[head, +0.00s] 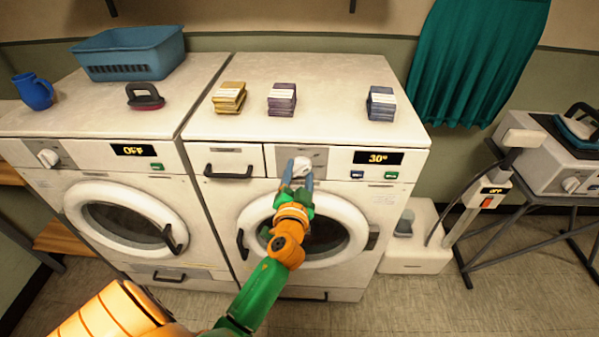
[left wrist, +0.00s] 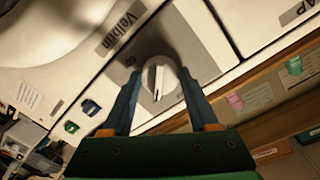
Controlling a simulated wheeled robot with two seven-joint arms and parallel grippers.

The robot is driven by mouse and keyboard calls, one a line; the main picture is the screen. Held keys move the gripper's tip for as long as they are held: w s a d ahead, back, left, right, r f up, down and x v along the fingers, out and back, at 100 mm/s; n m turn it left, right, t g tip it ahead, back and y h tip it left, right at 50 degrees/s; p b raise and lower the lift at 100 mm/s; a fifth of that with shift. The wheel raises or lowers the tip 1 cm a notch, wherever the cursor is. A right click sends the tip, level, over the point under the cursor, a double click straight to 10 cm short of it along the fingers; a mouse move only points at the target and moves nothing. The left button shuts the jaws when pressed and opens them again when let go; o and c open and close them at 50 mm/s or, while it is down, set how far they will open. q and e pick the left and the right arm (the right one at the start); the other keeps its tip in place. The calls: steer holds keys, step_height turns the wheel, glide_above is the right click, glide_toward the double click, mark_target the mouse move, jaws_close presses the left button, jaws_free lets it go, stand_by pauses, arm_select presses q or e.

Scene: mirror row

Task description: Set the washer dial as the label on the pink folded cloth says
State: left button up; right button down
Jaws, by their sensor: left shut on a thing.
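The washer dial (head: 302,166) is a white knob on the front panel of the right washer (head: 300,125). Three labelled stacks of folded cloth lie on top of this washer: yellow (head: 229,98), mauve (head: 282,100) and blue-grey (head: 381,105). None looks clearly pink; the mauve one is nearest to it. The label writing is too small to read. My right gripper is not in view.
A drawer handle (head: 228,172) is left of the dial. Buttons (head: 374,175) are to its right.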

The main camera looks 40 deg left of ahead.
arm_select(q)
steer(key=m+p, duration=0.1)
steer(key=m, duration=0.4)
steer(key=shift+r+m+g+y+p, duration=0.1)
steer(key=shift+m+g+y+p, duration=0.35)
steer(key=shift+m, duration=1.75)
steer(key=o, duration=1.4)
steer(key=b+v, duration=0.1)
steer(key=v, duration=0.6)
